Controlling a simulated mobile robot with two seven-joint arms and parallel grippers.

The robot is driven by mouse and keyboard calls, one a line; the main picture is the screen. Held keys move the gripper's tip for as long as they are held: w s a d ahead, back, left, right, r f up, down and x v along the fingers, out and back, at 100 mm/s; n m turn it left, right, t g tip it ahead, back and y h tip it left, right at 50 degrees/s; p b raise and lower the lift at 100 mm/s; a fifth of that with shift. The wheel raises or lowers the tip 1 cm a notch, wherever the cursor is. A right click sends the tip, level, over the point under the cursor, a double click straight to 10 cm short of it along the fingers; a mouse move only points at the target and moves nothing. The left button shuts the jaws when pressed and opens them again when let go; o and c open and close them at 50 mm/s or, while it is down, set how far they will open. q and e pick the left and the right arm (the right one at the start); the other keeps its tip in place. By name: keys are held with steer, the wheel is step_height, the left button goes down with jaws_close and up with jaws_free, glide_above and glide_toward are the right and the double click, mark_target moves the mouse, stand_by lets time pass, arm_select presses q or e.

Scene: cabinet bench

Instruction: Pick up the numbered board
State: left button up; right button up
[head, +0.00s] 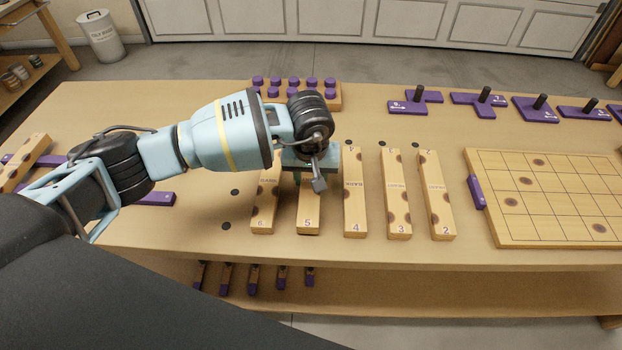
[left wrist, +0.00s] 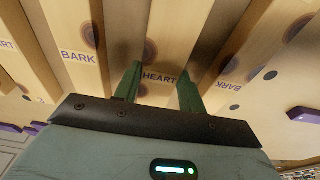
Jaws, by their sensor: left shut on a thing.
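Several light wooden numbered boards lie side by side on the bench, with brown round spots. Left to right they read 6 (head: 263,212), 5 (head: 308,214), 4 (head: 355,208), 3 (head: 396,208) and 2 (head: 437,208). My left gripper (head: 303,178) is over the far part of board 5 and shut on it. In the left wrist view, its two green fingers (left wrist: 160,86) stand on either side of this board, marked HEART (left wrist: 172,45). The gripper hides the far end of board 5. I cannot tell whether it is clear of the bench. My right gripper is not in view.
Neighbouring boards lie close on both sides. A gridded wooden board (head: 550,184) lies at the right. A block with purple pegs (head: 334,96) stands behind the gripper. Purple pieces with dark posts (head: 480,104) stand at the back right. Purple-tipped sticks (head: 253,280) are on the shelf below.

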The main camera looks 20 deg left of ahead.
arm_select(q)
step_height(320, 180, up, 3)
steer(key=shift+s+a+f, duration=0.1)
steer(key=shift+f, duration=0.1)
steer(key=s+a, duration=0.2)
steer(key=s, duration=0.2)
steer(key=s+a, duration=0.2)
steer(key=s, duration=0.2)
steer(key=s+a+r+b, duration=0.1)
steer(key=s+a, duration=0.1)
steer(key=s, duration=0.3)
steer(key=shift+a, duration=0.35)
steer(key=shift+s+a+r, duration=0.15)
steer(key=shift+s+a, duration=0.05)
steer(key=shift+s, duration=0.35)
steer(key=shift+r, duration=0.1)
